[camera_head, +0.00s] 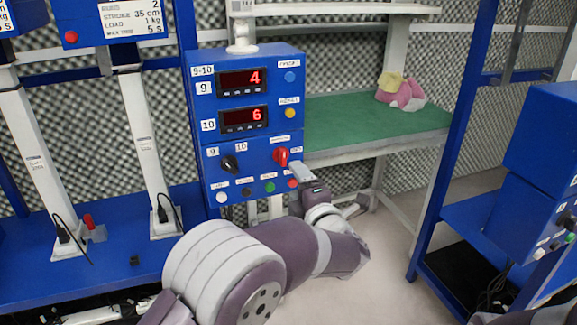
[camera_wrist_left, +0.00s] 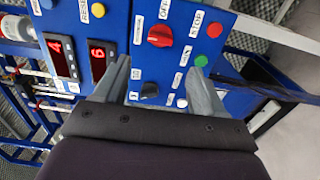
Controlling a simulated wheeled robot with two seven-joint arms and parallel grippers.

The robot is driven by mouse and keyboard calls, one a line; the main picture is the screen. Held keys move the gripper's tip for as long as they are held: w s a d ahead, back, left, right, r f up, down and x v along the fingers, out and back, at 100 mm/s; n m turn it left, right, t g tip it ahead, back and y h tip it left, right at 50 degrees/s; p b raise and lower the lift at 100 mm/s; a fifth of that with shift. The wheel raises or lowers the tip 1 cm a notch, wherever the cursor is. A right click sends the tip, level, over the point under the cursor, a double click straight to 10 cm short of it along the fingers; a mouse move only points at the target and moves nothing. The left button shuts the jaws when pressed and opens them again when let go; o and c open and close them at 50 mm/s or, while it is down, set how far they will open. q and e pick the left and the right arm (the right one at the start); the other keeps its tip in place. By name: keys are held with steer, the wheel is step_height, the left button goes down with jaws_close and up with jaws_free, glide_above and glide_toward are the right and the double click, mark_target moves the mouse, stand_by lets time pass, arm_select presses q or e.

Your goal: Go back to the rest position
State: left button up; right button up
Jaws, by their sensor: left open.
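My left gripper (camera_head: 303,174) is at the lower right of the front of a blue control box (camera_head: 247,128), close to the red knob (camera_head: 281,156). In the left wrist view its two fingers (camera_wrist_left: 158,82) are spread apart with nothing between them, pointing at the box face. The red knob (camera_wrist_left: 160,35) and the black knob (camera_wrist_left: 150,90) show beyond and between the fingers there. I cannot tell whether a fingertip touches the box. My right gripper is not in view.
The box displays read 4 (camera_head: 243,80) and 6 (camera_head: 243,118). A green-topped table (camera_head: 350,120) with a pink and yellow soft toy (camera_head: 402,93) stands behind on the right. A blue frame (camera_head: 447,160) stands at the right. Light floor shows between.

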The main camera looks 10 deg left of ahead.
arm_select(q)
steer(key=v, duration=0.2)
steer(key=shift+s+d, duration=0.15)
steer(key=shift+s, duration=0.1)
steer(key=shift+f, duration=0.1)
